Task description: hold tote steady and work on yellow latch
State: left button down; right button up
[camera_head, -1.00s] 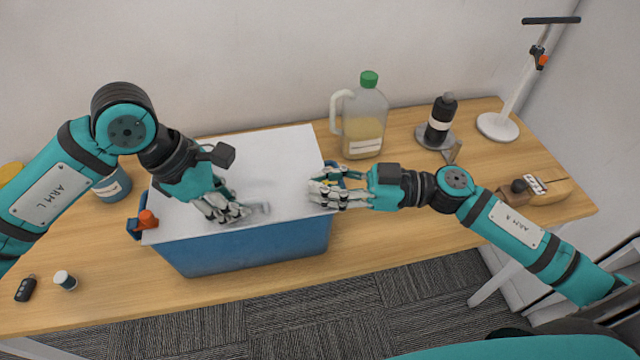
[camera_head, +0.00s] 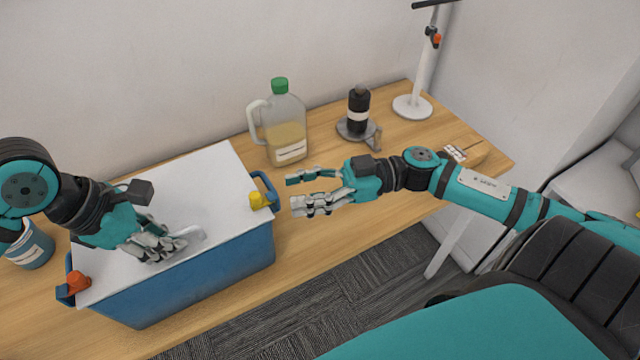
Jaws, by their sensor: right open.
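The blue tote (camera_head: 215,274) stands on the wooden table with its white lid (camera_head: 190,190) on top. The yellow latch (camera_head: 259,201) sits at the tote's right end, beside a blue handle. An orange latch (camera_head: 77,282) is at its left end. My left gripper (camera_head: 178,247) is over the front part of the lid, fingertips at a small grey grip; whether its fingers are closed on that grip I cannot tell. My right gripper (camera_head: 297,193) is open and empty, pointing left, a short gap to the right of the yellow latch.
A jug with a green cap (camera_head: 284,130) stands behind my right gripper. A black bottle (camera_head: 358,110) on a grey base and a white stand (camera_head: 412,107) are further right. A blue cup (camera_head: 30,248) is at the left.

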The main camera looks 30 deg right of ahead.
jog(key=v, duration=0.3)
jog(key=shift+s+d, duration=0.15)
jog(key=shift+d, duration=0.25)
pick_arm(q)
jog(key=c, duration=1.4)
grip_release()
